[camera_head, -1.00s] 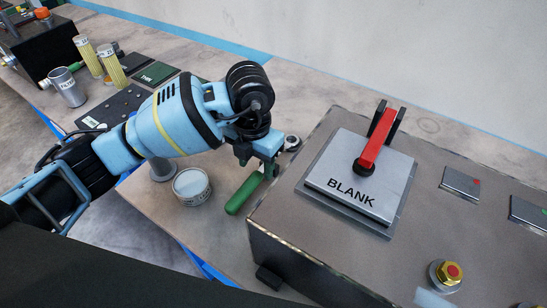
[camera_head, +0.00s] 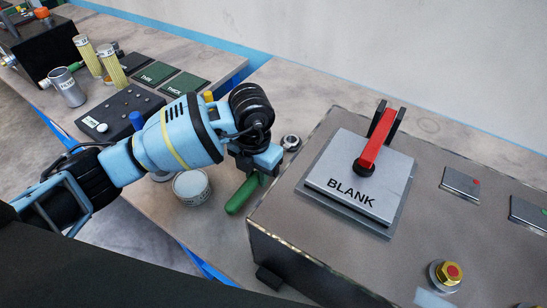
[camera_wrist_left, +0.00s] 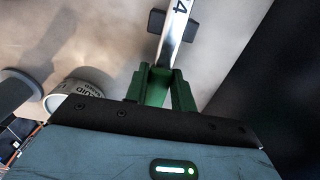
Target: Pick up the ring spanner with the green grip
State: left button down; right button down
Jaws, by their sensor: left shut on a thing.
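The ring spanner has a green grip (camera_head: 241,195) and lies on the table left of the grey box. Its silver ring end (camera_head: 291,142) shows beyond my left gripper. My left gripper (camera_head: 262,168) is shut on the spanner and covers the middle of it in the head view. In the left wrist view the silver shank (camera_wrist_left: 176,32) with a partly cut-off number, ending in 4, runs away from the green parts at the jaws (camera_wrist_left: 160,84). A lift off the table is not visible. My right gripper is not in view.
A round labelled tin (camera_head: 191,187) stands close left of the grip. The grey box (camera_head: 300,225) with its BLANK plate (camera_head: 345,185) and red lever (camera_head: 375,140) is close on the right. A black control block (camera_head: 120,113) and green THIN and THICK pads (camera_head: 185,84) lie farther left.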

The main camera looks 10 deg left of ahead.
pick_arm(q)
jog(key=shift+w+r, duration=0.1)
jog(key=shift+r, duration=0.45)
notch_tip(320, 180, up, 9)
dwell(0.4)
